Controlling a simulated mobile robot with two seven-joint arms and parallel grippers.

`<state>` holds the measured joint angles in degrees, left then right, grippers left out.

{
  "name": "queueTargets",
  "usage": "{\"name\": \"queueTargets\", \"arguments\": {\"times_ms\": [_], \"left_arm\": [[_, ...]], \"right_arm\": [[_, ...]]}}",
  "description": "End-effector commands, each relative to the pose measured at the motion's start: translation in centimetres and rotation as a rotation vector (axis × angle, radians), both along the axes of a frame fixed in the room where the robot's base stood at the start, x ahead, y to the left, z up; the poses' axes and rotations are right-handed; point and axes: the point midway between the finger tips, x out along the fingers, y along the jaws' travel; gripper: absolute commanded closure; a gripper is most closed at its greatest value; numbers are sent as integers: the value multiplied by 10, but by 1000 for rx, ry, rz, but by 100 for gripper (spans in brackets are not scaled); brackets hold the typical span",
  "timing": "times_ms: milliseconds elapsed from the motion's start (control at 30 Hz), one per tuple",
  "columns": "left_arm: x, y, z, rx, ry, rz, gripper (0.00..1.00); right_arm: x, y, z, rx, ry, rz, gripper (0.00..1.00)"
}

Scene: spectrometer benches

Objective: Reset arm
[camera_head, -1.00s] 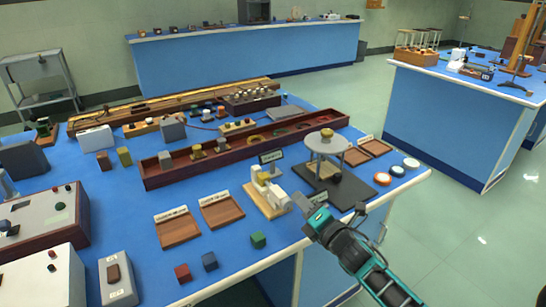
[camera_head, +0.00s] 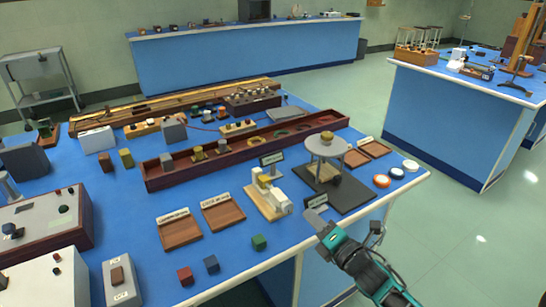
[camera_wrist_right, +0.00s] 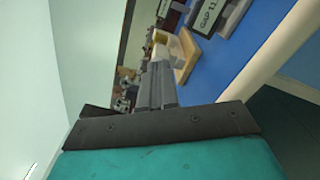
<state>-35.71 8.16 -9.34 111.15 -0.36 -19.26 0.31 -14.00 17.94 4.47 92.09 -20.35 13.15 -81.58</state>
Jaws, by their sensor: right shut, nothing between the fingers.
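My right gripper (camera_head: 316,218) comes in from the lower right in the head view, over the front edge of the blue bench (camera_head: 130,240). Its fingers are together and hold nothing. They also show closed in the right wrist view (camera_wrist_right: 157,85). A small white-and-wood device (camera_head: 268,195) stands just left of the fingertips, and a label plate (camera_head: 316,202) lies close beside them. My left gripper is not in view.
A round-topped stand on a black base (camera_head: 350,197) is behind the gripper. Two wooden trays (camera_head: 180,231) (camera_head: 222,213) and red, blue and green cubes (camera_head: 259,242) lie to the left. A long wooden trough (camera_head: 235,152) runs behind. Floor (camera_head: 440,240) right of the bench is clear.

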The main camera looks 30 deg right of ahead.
Motion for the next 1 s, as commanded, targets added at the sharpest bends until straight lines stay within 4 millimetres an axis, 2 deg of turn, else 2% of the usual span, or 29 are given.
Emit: {"name": "queueTargets", "arguments": {"times_ms": [133,700,767,867,1000], "left_arm": [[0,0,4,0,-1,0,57],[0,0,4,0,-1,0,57],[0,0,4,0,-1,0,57],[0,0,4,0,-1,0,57],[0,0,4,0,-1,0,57]], "right_arm": [[-10,-1,2,1,-2,-2,100],[-13,1,0,40,9,-5,100],[-18,6,-6,113,36,-10,100],[-32,22,-22,340,116,-35,100],[-63,57,-50,796,275,-119,100]]}}
